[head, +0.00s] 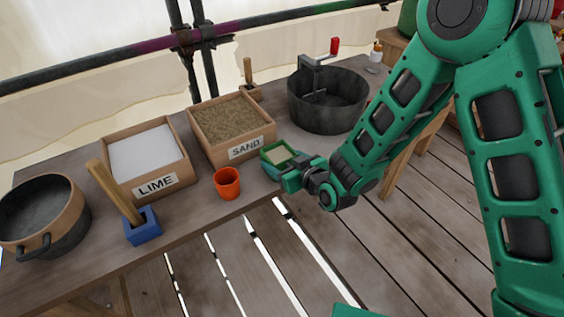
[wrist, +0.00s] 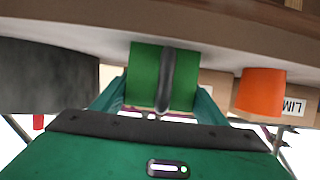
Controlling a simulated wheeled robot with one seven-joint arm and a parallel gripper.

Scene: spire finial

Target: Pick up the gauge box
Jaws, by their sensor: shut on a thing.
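The gauge box is most likely the small green box (head: 270,152) with a pale tan inside, at the front edge of the bench in the head view. In the wrist view the green box (wrist: 142,75) fills the space between my fingers, with a dark grey handle (wrist: 166,80) down its near face. My gripper (head: 289,172) is shut on this box from the front, one finger on each side; it also shows in the wrist view (wrist: 160,98). I cannot tell whether the box's underside touches the bench.
The SAND box (head: 248,150) is behind and left, an orange cup (head: 227,184) left, and a dark round tub (head: 328,118) behind right. Farther left are the LIME box (head: 155,186), a blue block with a wooden handle (head: 142,226) and a pot (head: 60,240). A pole (head: 120,55) crosses behind.

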